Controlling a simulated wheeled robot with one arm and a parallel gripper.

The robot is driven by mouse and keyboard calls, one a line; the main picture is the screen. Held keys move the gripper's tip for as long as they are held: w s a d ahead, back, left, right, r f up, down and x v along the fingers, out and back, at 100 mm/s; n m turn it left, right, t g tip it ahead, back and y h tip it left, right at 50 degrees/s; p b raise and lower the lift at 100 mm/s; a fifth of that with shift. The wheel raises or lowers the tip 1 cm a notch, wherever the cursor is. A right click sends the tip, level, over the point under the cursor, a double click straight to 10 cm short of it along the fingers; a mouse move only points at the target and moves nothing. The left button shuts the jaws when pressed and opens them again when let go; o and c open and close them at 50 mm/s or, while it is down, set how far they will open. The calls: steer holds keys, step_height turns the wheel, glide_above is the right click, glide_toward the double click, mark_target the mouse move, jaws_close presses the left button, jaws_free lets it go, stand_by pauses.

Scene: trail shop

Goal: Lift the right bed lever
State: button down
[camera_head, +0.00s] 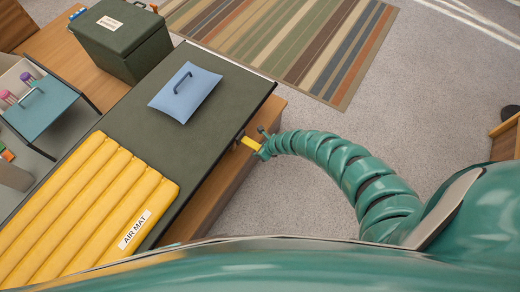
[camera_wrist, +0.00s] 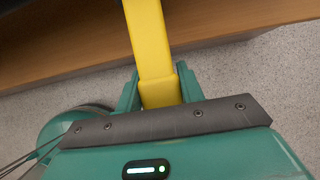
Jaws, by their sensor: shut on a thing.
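A yellow lever (camera_head: 250,143) sticks out from the right edge of the dark green bed top (camera_head: 222,104). My gripper (camera_head: 264,147) is at the lever's outer end, beside the bed. In the wrist view the yellow lever (camera_wrist: 149,40) runs from the top of the picture down between the fingers of my gripper (camera_wrist: 159,88). The gripper is shut on the lever's end. The lever's inner end at the bed edge is small in the head view.
A yellow air mat (camera_head: 80,215) and a blue pillow with a dark handle (camera_head: 185,94) lie on the bed top. A dark green box (camera_head: 121,40) and a teal-lidded case (camera_head: 41,104) stand to the left. A striped rug (camera_head: 280,40) lies behind. The grey floor (camera_head: 420,90) is clear at right.

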steer(key=shift+w+r, duration=0.1)
steer(key=shift+r, duration=0.25)
stand_by(0.5)
steer(key=c, duration=0.9)
jaws_free()
steer(key=shift+d, duration=0.1)
steer(key=shift+r+p, duration=0.1)
steer(key=shift+p, duration=0.2)
steer(key=shift+s+d+r+p, duration=0.2)
steer(key=shift+s+r+p, duration=0.1)
steer(key=shift+r, duration=0.2)
steer(key=p+v, duration=0.4)
steer(key=v, duration=1.2)
steer(key=shift+d+p, duration=0.15)
steer(key=shift+p, duration=0.15)
